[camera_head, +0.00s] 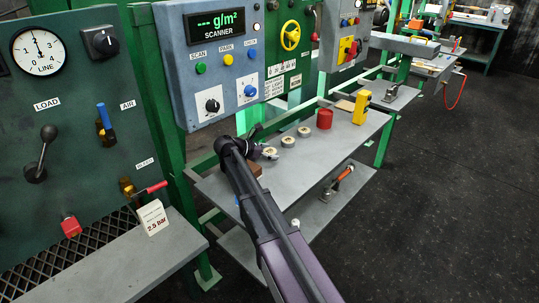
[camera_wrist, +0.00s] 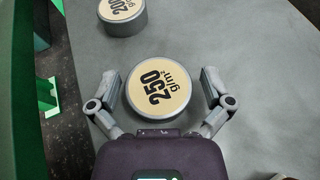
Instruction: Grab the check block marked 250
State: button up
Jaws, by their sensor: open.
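The check block marked 250 (camera_wrist: 158,90) is a round grey disc with a cream top reading "250 g/m²". In the wrist view it lies flat on the grey shelf, between the two fingers of my gripper (camera_wrist: 161,78). The fingers are open, one to the left and one to the right of the block, with small gaps showing. In the head view my gripper (camera_head: 256,150) is low over the near part of the shelf, next to the nearest disc (camera_head: 270,153); its printing is too small to read there.
A block marked 200 (camera_wrist: 122,14) lies beyond, at the upper left of the wrist view. On the shelf (camera_head: 335,150) in the head view stand further discs (camera_head: 288,141), a red cylinder (camera_head: 324,118) and a yellow device (camera_head: 361,107). The scanner panel (camera_head: 222,60) rises behind.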

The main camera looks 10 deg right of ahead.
jog(key=c, duration=1.1)
jog(key=shift+o, duration=0.2)
jog(key=shift+r, duration=0.15)
notch_tip(320, 180, up, 2)
jog(key=p, duration=0.2)
jog(key=shift+r+p, duration=0.25)
jog(key=shift+p, duration=0.1)
jog(key=s+d, duration=0.3)
jog(key=s, duration=0.1)
jog(key=s+d, duration=0.4)
jog(key=s, duration=0.1)
jog(key=s+d, duration=0.3)
jog(key=s, duration=0.2)
jog(key=shift+s+d+r+p, duration=0.25)
jog(key=shift+d+r+p, duration=0.05)
jog(key=shift+r+p, duration=0.1)
